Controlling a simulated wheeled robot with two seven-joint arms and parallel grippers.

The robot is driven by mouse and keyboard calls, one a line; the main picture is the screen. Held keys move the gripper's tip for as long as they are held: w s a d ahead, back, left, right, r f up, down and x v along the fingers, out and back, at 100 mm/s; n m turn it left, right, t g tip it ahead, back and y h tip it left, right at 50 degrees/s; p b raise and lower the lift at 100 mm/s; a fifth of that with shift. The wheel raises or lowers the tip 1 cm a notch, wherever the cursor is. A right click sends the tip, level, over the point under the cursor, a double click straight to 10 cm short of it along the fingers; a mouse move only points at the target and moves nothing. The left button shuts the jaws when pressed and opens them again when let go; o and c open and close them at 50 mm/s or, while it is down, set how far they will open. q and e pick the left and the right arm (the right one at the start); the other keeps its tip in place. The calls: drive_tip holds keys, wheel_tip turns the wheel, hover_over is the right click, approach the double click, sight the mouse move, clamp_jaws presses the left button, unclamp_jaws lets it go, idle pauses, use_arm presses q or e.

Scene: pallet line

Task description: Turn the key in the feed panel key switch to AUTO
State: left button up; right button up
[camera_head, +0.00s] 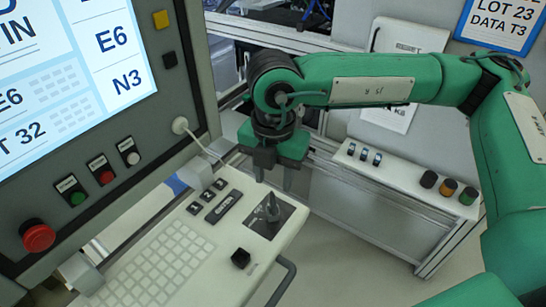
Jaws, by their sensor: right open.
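I cannot make out a key for certain. The white ledge panel (400,178) behind my right gripper carries several small dark-and-silver switches (364,154), too small to read their setting. My right gripper (276,178) points down, open and empty, left of these switches. It hangs above the far side of the keyboard console (215,250), near a dark conical joystick (270,210) on a square plate, and looks apart from it. My left gripper is not in view.
A large screen (70,70) with a red mushroom button (38,237) fills the left. A black knob (241,258) stands on the console. A grey handle (284,275) edges the console. Floor shows below.

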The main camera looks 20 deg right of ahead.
sight(273, 193)
wheel_tip(273, 193, down, 4)
drive_tip(key=shift+w+f+b, duration=0.15)
drive_tip(key=shift+f+b, duration=0.1)
drive_tip(key=shift+b, duration=0.15)
drive_tip(key=shift+f, duration=0.6)
clamp_jaws()
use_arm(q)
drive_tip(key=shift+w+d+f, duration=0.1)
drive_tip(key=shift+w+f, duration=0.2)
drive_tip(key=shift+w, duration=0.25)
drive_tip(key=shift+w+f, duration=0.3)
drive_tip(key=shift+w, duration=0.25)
use_arm(e)
drive_tip(key=shift+d, duration=0.1)
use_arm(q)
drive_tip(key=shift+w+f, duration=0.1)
